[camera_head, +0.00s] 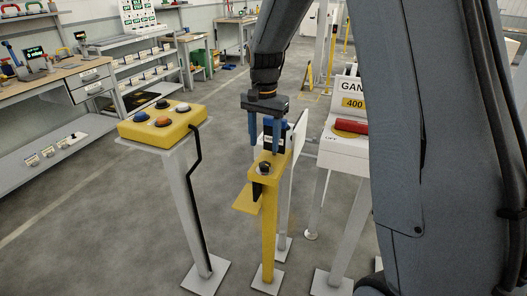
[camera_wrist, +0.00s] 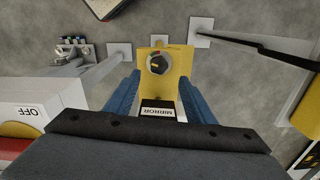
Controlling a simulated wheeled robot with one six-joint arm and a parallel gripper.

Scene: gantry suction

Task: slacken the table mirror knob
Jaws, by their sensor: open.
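The table mirror knob (camera_head: 263,168) is a small dark round knob on top of a yellow post (camera_head: 269,225). In the wrist view the knob (camera_wrist: 158,63) shows a short orange mark, and a plate lettered MIRROR (camera_wrist: 158,110) lies beside it. My gripper (camera_head: 265,149) points down over the post with its blue fingers apart, empty. In the wrist view my gripper (camera_wrist: 159,85) has one finger on each side of the yellow top; the knob shows just beyond the fingertips. I see no contact with the knob.
A yellow button box (camera_head: 162,123) stands on a post to the left. A white console (camera_head: 345,143) with a red handle (camera_head: 350,126) stands close on the right. A thin white panel (camera_head: 298,138) is just behind the post. Open floor lies between the button box and the yellow post.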

